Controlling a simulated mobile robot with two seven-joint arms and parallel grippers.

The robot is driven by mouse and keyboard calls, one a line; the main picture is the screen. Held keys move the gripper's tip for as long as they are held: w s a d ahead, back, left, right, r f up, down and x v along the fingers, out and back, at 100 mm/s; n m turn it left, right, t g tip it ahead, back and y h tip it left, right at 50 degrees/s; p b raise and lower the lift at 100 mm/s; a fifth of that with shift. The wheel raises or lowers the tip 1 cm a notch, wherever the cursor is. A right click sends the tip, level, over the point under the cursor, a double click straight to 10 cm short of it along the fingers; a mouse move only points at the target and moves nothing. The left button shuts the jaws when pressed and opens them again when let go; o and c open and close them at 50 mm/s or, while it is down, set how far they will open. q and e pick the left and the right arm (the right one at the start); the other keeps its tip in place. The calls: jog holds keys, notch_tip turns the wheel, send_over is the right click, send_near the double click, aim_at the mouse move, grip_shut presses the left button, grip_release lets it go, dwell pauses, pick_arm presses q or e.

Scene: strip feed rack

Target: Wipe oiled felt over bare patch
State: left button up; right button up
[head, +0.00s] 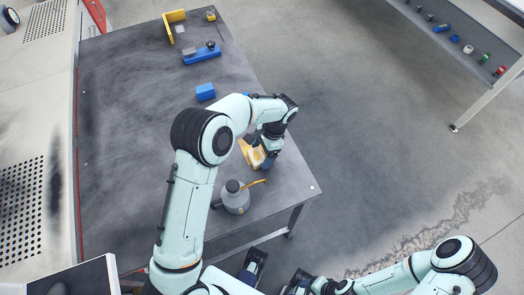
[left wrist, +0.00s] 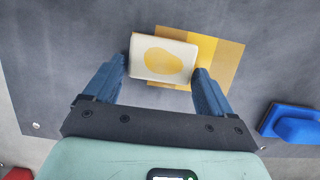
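A cream felt pad (left wrist: 165,58) with a yellow oil stain on its face shows in the left wrist view. My left gripper (left wrist: 161,64) has its two blue fingertips against the pad's opposite sides. The pad overlaps a yellow and tan rectangle (left wrist: 222,55) on the dark table; I cannot tell whether they touch. In the head view my left gripper (head: 262,158) is low near the table's right edge, partly hiding the pad and the yellow area (head: 246,152). My right gripper (head: 275,272) is at the bottom, off the table, with its fingers apart and empty.
A grey oil can (head: 236,201) with a yellow spout stands near the table's front edge. A blue block (head: 205,92), a blue fixture (head: 201,54) and a yellow bracket (head: 168,27) are farther back. The table's left half (head: 115,150) is clear.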

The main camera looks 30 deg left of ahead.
pick_arm(q)
jog(key=shift+r+p, duration=0.35)
jog(key=shift+p, duration=0.05)
dwell(0.4)
jog(key=c, duration=0.7)
jog(key=shift+c, duration=0.2)
